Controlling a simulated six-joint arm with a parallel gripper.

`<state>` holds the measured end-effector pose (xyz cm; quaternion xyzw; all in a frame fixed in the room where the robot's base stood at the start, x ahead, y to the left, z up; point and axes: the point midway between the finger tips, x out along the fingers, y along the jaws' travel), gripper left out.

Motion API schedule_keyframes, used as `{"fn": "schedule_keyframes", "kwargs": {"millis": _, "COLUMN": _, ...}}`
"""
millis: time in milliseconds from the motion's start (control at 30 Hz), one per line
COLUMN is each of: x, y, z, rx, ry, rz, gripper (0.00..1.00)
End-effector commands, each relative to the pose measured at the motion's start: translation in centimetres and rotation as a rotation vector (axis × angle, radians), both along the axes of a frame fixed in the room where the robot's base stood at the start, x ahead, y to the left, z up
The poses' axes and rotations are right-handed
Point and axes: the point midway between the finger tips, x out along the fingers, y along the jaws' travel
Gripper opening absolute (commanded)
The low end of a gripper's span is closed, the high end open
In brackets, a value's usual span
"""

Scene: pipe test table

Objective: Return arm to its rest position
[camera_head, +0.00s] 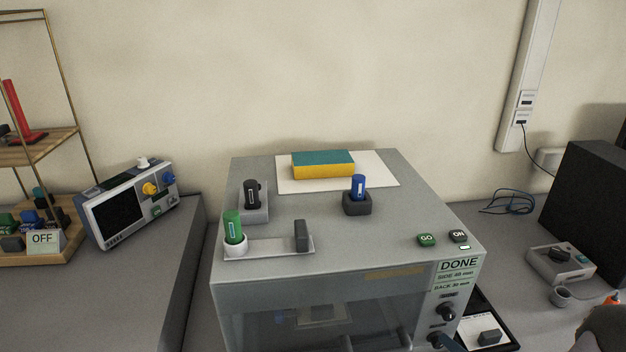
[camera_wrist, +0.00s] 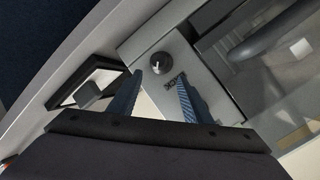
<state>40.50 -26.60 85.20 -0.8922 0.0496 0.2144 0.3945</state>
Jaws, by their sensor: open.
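In the wrist view my gripper (camera_wrist: 160,80) is open, with two blue ribbed fingers apart and nothing between them. Its fingers are over the front panel of the grey test machine, near a round dark knob (camera_wrist: 159,64). A small blue piece, possibly a fingertip of mine, shows by the lower knob at the bottom edge. Most of my arm is out of that view.
On the machine's top are a green cylinder (camera_head: 233,227), a black one (camera_head: 252,193), a blue one (camera_head: 358,187) and a yellow-teal sponge-like block (camera_head: 323,164). An oscilloscope-like instrument (camera_head: 132,203) stands left. A dark box (camera_head: 590,200) and blue cable (camera_head: 511,202) are right.

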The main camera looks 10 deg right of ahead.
Motion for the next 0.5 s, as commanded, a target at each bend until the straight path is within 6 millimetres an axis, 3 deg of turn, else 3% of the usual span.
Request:
{"fn": "schedule_keyframes", "kwargs": {"millis": 33, "x": 0.5, "y": -1.1, "z": 1.1, "rx": -0.103, "ry": 0.059, "rz": 0.007, "gripper": 0.45}}
{"fn": "schedule_keyframes", "kwargs": {"millis": 200, "x": 0.8, "y": -5.2, "z": 1.0, "rx": -0.405, "ry": 0.272, "rz": 0.024, "gripper": 0.45}}
{"fn": "schedule_keyframes", "kwargs": {"millis": 300, "x": 0.9, "y": -6.4, "z": 1.3, "rx": -0.530, "ry": 0.393, "rz": 0.057, "gripper": 0.45}}
{"fn": "schedule_keyframes", "kwargs": {"millis": 367, "x": 1.1, "y": -6.3, "z": 1.3, "rx": -0.577, "ry": 0.458, "rz": 0.080, "gripper": 0.45}}
{"fn": "schedule_keyframes", "kwargs": {"millis": 500, "x": 1.9, "y": -3.8, "z": 1.6, "rx": -0.628, "ry": 0.588, "rz": 0.116, "gripper": 0.45}}
